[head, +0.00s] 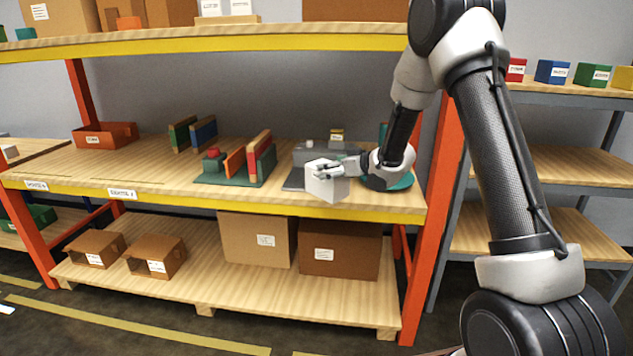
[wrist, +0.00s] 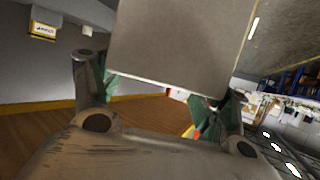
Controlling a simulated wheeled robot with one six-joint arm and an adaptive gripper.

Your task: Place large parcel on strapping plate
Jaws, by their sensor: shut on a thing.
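A white box-shaped parcel (head: 326,184) is held in my gripper (head: 338,168) at the front of the middle shelf. It also shows in the wrist view (wrist: 178,42), pale and large between the green-padded fingers (wrist: 155,98). My gripper reaches in from the right and is shut on the parcel. A flat dark grey plate (head: 292,181), which looks like the strapping plate, shows left of the parcel. The parcel and gripper hide the rest of it. I cannot tell whether the parcel touches the plate.
A green stand with upright orange and red pieces (head: 249,158) is left of the plate. The orange shelf post (head: 428,230) is close on the right. The shelf (head: 150,172) is clear farther left.

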